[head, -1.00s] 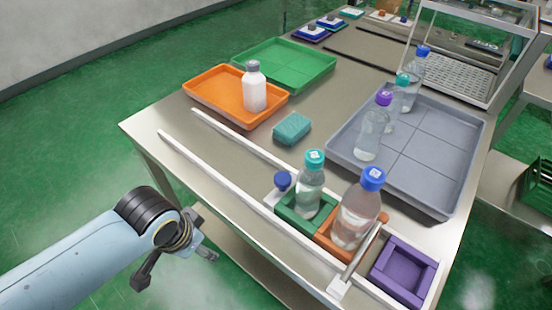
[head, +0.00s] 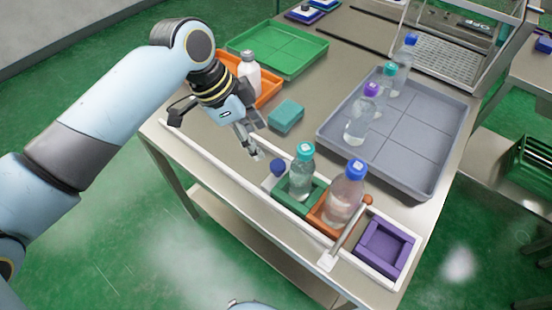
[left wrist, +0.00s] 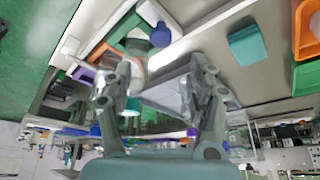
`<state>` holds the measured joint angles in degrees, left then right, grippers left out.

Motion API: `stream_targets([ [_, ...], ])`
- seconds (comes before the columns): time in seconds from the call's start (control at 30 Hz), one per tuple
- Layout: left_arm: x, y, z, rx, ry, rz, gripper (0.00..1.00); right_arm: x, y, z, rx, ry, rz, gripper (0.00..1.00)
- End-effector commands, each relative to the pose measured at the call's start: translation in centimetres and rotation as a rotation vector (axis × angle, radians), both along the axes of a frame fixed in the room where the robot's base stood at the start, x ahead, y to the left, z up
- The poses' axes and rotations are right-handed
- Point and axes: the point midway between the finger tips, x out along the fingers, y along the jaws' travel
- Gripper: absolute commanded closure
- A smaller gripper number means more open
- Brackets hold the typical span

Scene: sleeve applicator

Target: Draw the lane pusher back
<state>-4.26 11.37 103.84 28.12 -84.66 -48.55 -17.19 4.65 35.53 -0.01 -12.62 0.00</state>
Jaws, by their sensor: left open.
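The lane pusher, a blue knob (head: 278,167) on a pale base, stands in the white-railed lane (head: 220,165), left of a green holder (head: 298,205). The green holder carries a teal-capped bottle (head: 302,172). In the left wrist view the blue knob (left wrist: 161,36) shows at the top, beyond the fingers. My left gripper (head: 254,140) is open and empty, pointing down above the lane just left of the knob and apart from it. My right gripper is not in view.
An orange holder (head: 321,218) carries a blue-capped bottle (head: 345,193). A bar (head: 346,240) crosses the lane before a purple holder (head: 384,249). A teal block (head: 286,116) lies nearby. A grey tray (head: 410,150) holds several bottles. Orange and green trays (head: 285,48) stand behind my arm.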

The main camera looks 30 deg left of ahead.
Motion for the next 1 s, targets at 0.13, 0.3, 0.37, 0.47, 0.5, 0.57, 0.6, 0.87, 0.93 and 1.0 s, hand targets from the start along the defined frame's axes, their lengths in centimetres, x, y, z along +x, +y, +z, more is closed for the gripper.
stream_targets([
  [0.13,0.7,-0.4,-1.1,-0.008,-0.004,-0.021,0.42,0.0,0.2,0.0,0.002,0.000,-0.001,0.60],
  [0.3,1.3,-1.4,-4.0,-0.010,-0.001,-0.018,0.42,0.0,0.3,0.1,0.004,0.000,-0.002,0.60],
  [0.37,1.6,-1.8,-5.1,-0.008,-0.001,-0.020,0.42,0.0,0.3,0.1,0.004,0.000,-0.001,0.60],
  [0.47,2.1,-2.4,-6.9,-0.008,-0.003,-0.019,0.42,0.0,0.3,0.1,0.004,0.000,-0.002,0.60],
  [0.5,2.2,-2.6,-7.6,-0.007,-0.002,-0.020,0.42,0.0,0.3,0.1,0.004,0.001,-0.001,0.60],
  [0.57,2.5,-2.8,-8.4,-0.006,-0.004,-0.019,0.42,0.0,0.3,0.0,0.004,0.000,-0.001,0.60],
  [0.6,2.6,-3.0,-8.8,-0.006,-0.004,-0.019,0.42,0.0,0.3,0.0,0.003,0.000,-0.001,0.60],
  [0.87,2.9,-3.3,-10.0,-0.005,-0.005,-0.019,0.42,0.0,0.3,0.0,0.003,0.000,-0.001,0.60],
  [0.93,2.9,-3.3,-10.0,-0.005,-0.005,-0.019,0.42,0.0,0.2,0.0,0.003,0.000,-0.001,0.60],
  [1.0,2.9,-3.3,-10.0,-0.005,-0.005,-0.019,0.42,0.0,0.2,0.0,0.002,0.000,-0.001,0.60],
])
